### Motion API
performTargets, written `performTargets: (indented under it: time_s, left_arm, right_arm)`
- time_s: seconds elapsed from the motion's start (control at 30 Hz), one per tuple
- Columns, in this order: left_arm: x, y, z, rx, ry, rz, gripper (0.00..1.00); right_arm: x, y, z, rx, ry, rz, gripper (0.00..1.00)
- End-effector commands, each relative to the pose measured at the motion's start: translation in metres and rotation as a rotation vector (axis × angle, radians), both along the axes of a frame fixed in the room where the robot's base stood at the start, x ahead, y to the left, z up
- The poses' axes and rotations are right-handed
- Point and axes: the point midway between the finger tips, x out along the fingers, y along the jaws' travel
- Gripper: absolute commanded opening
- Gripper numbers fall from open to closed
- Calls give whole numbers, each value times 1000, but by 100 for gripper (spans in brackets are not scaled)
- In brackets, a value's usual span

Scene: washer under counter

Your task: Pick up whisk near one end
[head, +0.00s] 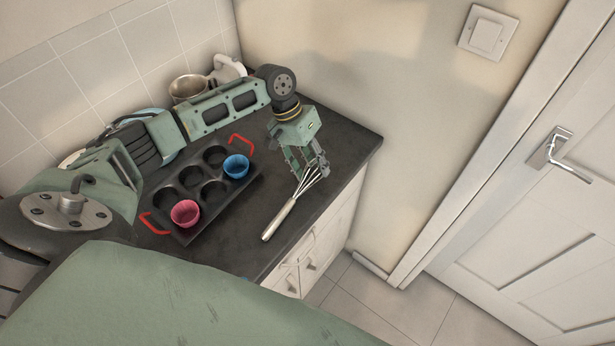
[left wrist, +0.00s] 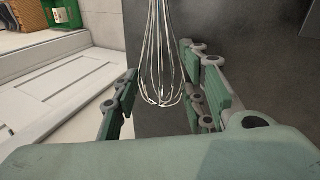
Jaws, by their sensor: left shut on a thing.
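The whisk (head: 278,222) has a light handle and thin metal wires and lies near the front edge of the dark counter (head: 222,243). Its handle points toward the lower left in the head view. My left gripper (head: 308,168) reaches down over the wire end and is shut on the whisk there. In the left wrist view the whisk's wires (left wrist: 163,55) show between the two green fingers of my left gripper (left wrist: 160,92). The handle is mostly out of that view. My right gripper is not in view.
A dark muffin tray (head: 208,207) with red handles stands left of the whisk, holding a pink cup (head: 185,213) and a blue cup (head: 236,167). A metal pot (head: 187,88) and a white item (head: 228,68) stand at the back. The wall closes off the right side.

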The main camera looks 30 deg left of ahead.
Motion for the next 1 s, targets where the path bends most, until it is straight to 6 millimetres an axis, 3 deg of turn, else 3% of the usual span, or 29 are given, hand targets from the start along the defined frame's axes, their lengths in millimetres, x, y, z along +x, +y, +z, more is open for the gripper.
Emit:
performTargets:
  time_s: [0.27, 0.47, 0.8, 1.0]
  left_arm:
    - [1, 0, 8, -1, -4, -1, 16]
    - [2, 0, 37, -1, -8, 0, 16]
    - [24, -65, 79, -3, -5, -4, 16]
    - [34, -93, 98, -2, -3, -3, 16]
  right_arm:
    - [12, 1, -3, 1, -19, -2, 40]
    - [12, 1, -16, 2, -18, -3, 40]
    - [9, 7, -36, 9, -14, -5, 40]
    - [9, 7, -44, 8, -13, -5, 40]
